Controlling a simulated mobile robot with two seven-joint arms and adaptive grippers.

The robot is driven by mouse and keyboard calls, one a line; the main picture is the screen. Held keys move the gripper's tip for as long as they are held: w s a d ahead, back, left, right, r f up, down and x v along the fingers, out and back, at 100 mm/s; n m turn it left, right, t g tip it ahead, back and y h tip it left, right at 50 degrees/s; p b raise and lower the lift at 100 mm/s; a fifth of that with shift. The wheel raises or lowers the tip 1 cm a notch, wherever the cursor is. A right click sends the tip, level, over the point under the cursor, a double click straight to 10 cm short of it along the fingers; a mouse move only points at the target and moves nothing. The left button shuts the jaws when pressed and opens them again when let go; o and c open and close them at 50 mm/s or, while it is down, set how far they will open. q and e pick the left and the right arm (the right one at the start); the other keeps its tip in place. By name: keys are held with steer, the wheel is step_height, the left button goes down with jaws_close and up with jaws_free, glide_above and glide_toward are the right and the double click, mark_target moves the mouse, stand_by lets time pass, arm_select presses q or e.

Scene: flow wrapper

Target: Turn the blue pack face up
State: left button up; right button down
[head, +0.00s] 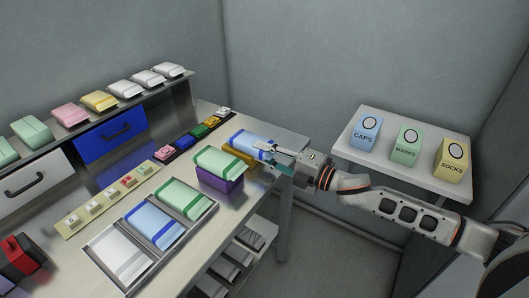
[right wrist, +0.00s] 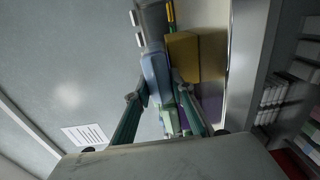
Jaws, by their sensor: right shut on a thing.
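A light blue pack (head: 248,141) with a darker blue band is at the far right end of the table, by a yellow block. My right gripper (head: 271,153) is shut on it from the right. In the right wrist view the blue pack (right wrist: 156,76) lies between the two fingers (right wrist: 160,98). I cannot tell which face is up. Another blue pack (head: 154,225) lies in the middle compartment of the metal tray (head: 187,237), between a white pack (head: 121,256) and a green pack (head: 184,198). My left gripper is not in view.
A green pack (head: 222,160) rests on a purple block (head: 219,182), close left of my right gripper. The yellow block (right wrist: 183,57) stands beside the held pack. A shelf (head: 96,124) with several packs runs along the back. A side table (head: 403,140) holds CAPS, MASKS and SOCKS boxes.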

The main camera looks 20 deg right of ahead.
steer(key=c, duration=1.7)
jaws_free()
steer(key=shift+w, duration=0.1)
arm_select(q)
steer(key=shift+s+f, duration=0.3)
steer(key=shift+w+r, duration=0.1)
